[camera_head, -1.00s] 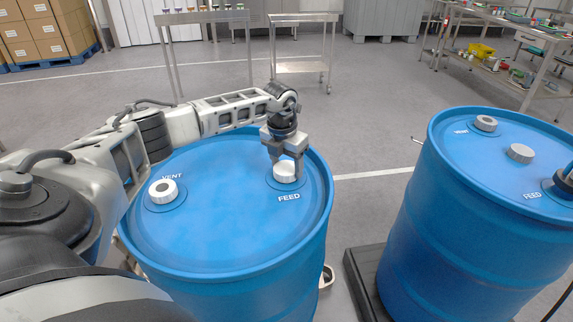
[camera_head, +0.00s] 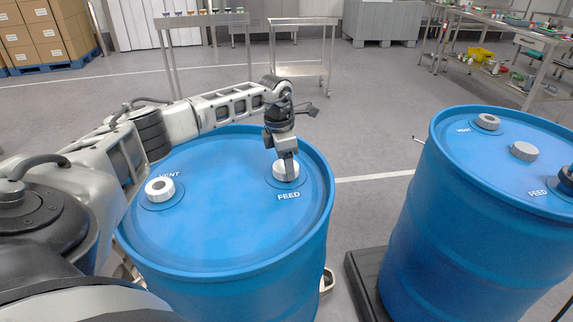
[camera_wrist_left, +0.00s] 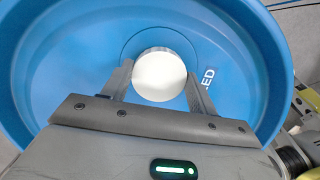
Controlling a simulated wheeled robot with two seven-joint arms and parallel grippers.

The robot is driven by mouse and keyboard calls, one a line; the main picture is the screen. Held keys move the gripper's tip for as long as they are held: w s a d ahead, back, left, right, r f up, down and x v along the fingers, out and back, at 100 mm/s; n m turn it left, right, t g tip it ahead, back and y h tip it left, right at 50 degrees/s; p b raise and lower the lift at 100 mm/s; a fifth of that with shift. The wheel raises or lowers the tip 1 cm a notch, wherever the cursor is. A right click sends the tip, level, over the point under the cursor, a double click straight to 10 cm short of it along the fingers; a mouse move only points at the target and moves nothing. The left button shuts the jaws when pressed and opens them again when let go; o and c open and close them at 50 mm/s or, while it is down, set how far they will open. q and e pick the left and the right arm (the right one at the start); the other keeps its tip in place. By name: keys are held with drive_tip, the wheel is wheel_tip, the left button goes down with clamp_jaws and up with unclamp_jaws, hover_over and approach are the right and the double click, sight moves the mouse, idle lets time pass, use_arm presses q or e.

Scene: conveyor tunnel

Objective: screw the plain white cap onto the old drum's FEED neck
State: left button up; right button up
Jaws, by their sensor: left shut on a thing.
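The plain white cap (camera_head: 285,170) sits at the FEED neck of the old blue drum (camera_head: 230,240), beside the FEED lettering. The neck itself is hidden under the cap. My left gripper (camera_head: 288,168) points down at the cap and is shut on it. In the left wrist view the cap (camera_wrist_left: 159,76) shows as a smooth white disc between the two fingers of the left gripper (camera_wrist_left: 158,88). My right gripper is not in view.
A second blue drum (camera_head: 450,240) stands at the right on a dark platform (camera_head: 365,285), with a loose grey-white cap (camera_head: 523,151) on its top and a dark fitting at its FEED opening. Steel tables (camera_head: 300,70) stand at the back. Floor is clear between.

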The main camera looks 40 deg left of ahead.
use_arm(q)
drive_tip(key=shift+a, duration=0.15)
drive_tip(key=shift+m, duration=0.4)
drive_tip(key=shift+f+m+b, duration=0.1)
drive_tip(key=shift+m+b, duration=0.45)
drive_tip(key=shift+m, duration=0.55)
drive_tip(key=o, duration=0.7)
drive_tip(key=shift+m, duration=0.5)
drive_tip(key=o, duration=0.5)
drive_tip(key=shift+s, duration=0.1)
drive_tip(key=shift+o, duration=0.2)
drive_tip(key=shift+r, duration=0.2)
